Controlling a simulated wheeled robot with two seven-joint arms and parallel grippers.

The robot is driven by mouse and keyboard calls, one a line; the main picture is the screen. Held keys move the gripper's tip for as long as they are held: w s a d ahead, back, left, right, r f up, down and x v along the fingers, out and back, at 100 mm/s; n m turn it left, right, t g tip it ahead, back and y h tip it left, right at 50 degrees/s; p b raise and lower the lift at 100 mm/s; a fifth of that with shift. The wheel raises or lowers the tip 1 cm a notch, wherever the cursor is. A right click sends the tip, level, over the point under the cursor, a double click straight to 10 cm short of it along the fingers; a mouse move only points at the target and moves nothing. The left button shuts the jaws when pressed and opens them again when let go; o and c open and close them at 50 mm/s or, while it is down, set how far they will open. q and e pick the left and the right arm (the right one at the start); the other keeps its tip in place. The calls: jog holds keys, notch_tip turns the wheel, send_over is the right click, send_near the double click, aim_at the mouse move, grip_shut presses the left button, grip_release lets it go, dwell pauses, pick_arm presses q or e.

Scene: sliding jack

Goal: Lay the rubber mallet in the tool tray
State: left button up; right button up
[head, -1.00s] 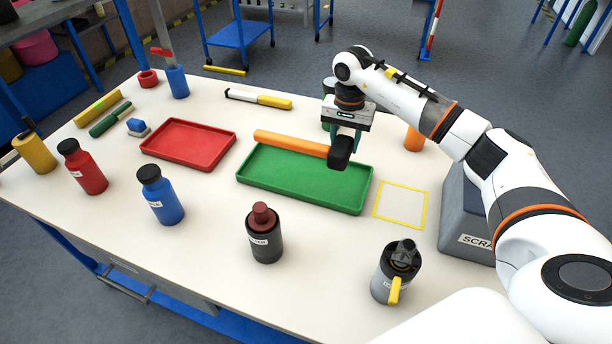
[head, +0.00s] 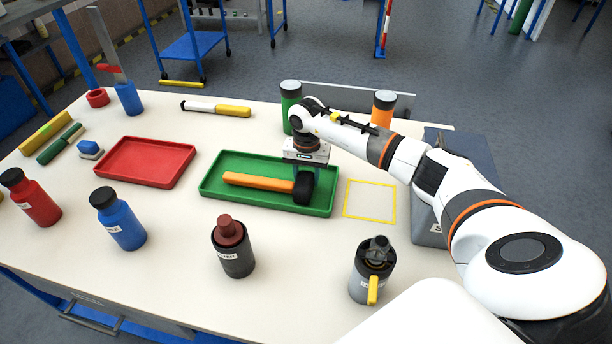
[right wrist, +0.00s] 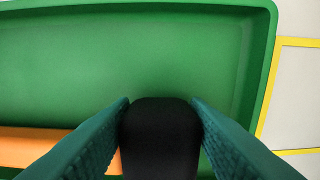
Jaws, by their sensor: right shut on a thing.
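The rubber mallet has an orange handle (head: 258,181) and a black head (head: 303,188). It lies level within the outline of the green tray (head: 215,189) in the head view, the handle pointing left. I cannot tell whether it touches the tray floor. My right gripper (head: 305,172) is shut on the mallet's black head from above. In the right wrist view, both fingers press the sides of the black head (right wrist: 160,135), and the orange handle (right wrist: 45,145) runs left over the green floor. My left gripper is not in view.
A red tray (head: 145,162) lies left of the green one. A yellow square outline (head: 370,201) is on the right. Red (head: 30,198), blue (head: 118,220) and dark (head: 232,248) bottles and a grey canister (head: 372,272) stand in front. A green bottle (head: 290,105) stands behind.

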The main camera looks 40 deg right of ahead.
jog(key=shift+f, duration=0.4)
jog(key=o, duration=1.3)
jog(key=shift+f, duration=0.1)
jog(key=shift+c, duration=0.2)
notch_tip(320, 180, up, 12)
jog(key=shift+r+b, duration=0.1)
jog(key=shift+b, duration=0.8)
